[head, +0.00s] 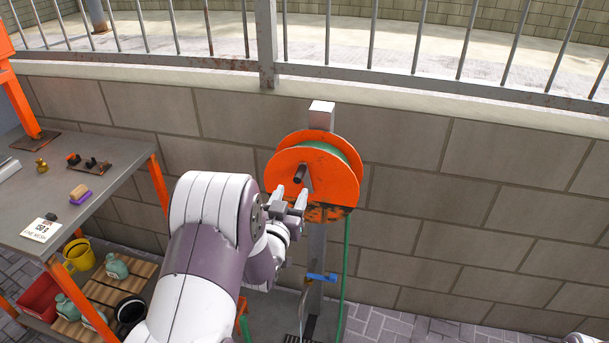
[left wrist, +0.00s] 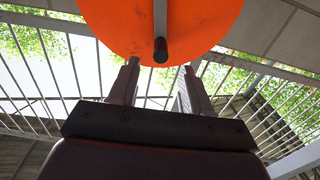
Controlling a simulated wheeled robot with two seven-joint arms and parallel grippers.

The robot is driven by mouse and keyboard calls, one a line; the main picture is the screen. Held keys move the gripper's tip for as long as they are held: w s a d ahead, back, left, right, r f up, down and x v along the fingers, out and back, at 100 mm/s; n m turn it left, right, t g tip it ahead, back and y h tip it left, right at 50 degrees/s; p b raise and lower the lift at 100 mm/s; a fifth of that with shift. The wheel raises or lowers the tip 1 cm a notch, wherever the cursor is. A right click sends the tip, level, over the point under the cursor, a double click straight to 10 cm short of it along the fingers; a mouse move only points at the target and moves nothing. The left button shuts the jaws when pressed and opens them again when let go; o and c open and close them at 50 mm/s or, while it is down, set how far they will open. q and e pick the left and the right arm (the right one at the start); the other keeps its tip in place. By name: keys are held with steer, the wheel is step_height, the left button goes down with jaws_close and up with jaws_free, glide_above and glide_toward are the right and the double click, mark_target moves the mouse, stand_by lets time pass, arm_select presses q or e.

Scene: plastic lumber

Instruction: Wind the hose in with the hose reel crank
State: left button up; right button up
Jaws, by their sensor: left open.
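The orange hose reel (head: 341,190) is on a grey post in front of the block wall. Its dark crank handle (head: 300,174) sticks out from the front. Green hose (head: 345,262) hangs down from the reel's right side. My left gripper (head: 291,196) is open just below and in front of the crank handle. In the left wrist view, the crank handle (left wrist: 160,49) shows end-on at the foot of the grey crank arm (left wrist: 160,15), before the orange reel disc (left wrist: 190,25). It lies between and slightly beyond the open fingertips (left wrist: 160,66). My right gripper is not in view.
A blue-handled tap (head: 321,277) is low on the post. A metal railing (head: 267,45) tops the wall (head: 480,190).

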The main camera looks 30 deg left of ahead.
mark_target(299, 176)
arm_select(q)
steer(key=x, duration=0.7)
steer(key=shift+a, duration=0.15)
steer(key=shift+w, duration=0.55)
steer(key=shift+c, duration=0.4)
jaws_close()
